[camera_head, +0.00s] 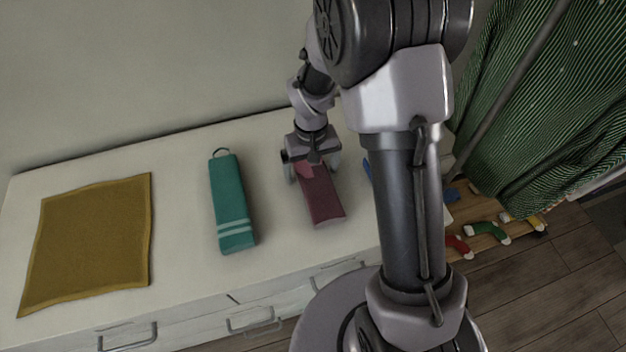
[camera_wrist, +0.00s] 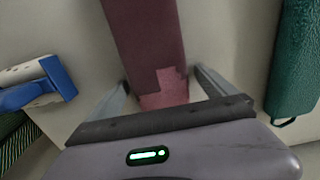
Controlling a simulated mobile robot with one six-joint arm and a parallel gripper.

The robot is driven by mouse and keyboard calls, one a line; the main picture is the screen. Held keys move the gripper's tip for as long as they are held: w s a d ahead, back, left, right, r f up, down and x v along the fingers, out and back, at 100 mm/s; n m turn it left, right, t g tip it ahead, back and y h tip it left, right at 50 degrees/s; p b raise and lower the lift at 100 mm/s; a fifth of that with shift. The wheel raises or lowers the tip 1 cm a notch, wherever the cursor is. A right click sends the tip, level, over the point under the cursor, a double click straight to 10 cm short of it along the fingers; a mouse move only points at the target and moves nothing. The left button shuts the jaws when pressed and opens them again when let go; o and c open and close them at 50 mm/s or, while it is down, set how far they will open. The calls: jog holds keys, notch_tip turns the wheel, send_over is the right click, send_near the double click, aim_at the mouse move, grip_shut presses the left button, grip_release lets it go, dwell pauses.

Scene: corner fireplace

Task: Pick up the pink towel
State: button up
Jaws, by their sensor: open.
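The pink towel (camera_head: 322,196) is a folded, dark pink strip lying on the white cabinet top. In the wrist view the towel (camera_wrist: 144,38) runs up from between my fingers, with a brighter pink patch at its near end. My gripper (camera_head: 314,172) is over the towel's far end, pointing down. In the wrist view my gripper (camera_wrist: 160,88) is open, one finger on each side of the towel's end, with gaps between fingers and towel. I cannot tell how far the fingertips are above the top.
A teal folded towel (camera_head: 232,203) and a flat mustard cloth (camera_head: 92,238) lie to the left on the white cabinet top (camera_head: 180,170). A blue-and-white object (camera_wrist: 40,84) lies at the wrist view's left. A green striped curtain (camera_head: 540,100) hangs at the right.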

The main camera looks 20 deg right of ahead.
jog(key=shift+r, duration=0.15)
jog(key=shift+c, duration=0.7)
jog(key=c, duration=1.5)
jog(key=shift+r, duration=0.15)
